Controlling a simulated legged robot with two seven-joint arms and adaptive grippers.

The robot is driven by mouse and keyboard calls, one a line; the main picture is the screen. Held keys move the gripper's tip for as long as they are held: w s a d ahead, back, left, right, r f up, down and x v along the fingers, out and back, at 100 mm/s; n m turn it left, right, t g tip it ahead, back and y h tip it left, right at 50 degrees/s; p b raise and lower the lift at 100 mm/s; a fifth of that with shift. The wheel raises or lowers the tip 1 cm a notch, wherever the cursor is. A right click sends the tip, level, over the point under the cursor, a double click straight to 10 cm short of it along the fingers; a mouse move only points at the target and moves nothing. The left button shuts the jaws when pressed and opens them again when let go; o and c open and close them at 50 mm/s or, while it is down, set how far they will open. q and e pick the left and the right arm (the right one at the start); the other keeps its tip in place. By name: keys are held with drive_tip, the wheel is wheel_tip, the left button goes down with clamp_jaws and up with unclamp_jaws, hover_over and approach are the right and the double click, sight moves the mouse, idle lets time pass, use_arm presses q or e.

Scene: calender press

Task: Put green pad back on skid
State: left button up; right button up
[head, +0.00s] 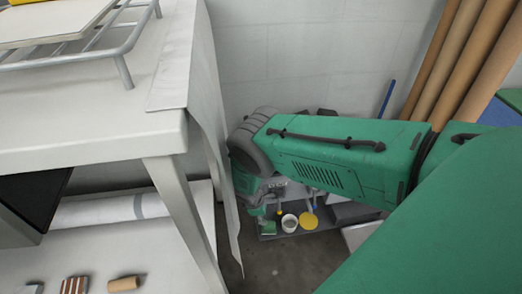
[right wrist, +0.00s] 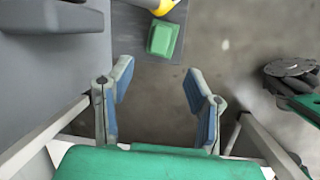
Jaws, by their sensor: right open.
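The green pad (right wrist: 163,38) is a small green block in the right wrist view, lying on the dark grey skid (right wrist: 135,42) near its edge. In the head view a small green piece (head: 268,229) that looks like the pad is at the near left part of the skid (head: 303,234), low by the floor. My right gripper (right wrist: 160,82) is open and empty, its blue-lined fingers pointing toward the pad and apart from it. In the head view my right arm reaches down beside the table and its fingers are hard to make out. My left gripper is not in view.
A white table (head: 90,135) with a hanging sheet (head: 208,85) stands left of my right arm. A white cup (head: 290,222) and a yellow disc (head: 309,220) are on the skid. Brown rolls (head: 465,55) lean at the right. Bare floor (head: 285,262) lies in front of the skid.

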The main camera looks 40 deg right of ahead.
drive_tip(key=s+a+r+m+y, duration=0.1)
drive_tip(key=s+a+r+m, duration=0.2)
drive_tip(key=s+r, duration=0.9)
drive_tip(key=s+a+r+m+t+y+p, duration=0.1)
drive_tip(key=s+a+r+m+y, duration=0.1)
drive_tip(key=s+a+r+m, duration=0.2)
drive_tip(key=s+r+m, duration=0.3)
drive_tip(key=s+r, duration=0.4)
drive_tip(key=s, duration=0.2)
drive_tip(key=shift+r, duration=0.35)
drive_tip(key=shift+s+a, duration=0.1)
wheel_tip(320, 180, up, 11)
drive_tip(key=p, duration=1.1)
drive_tip(key=shift+f, duration=0.15)
drive_tip(key=shift+c, duration=1.3)
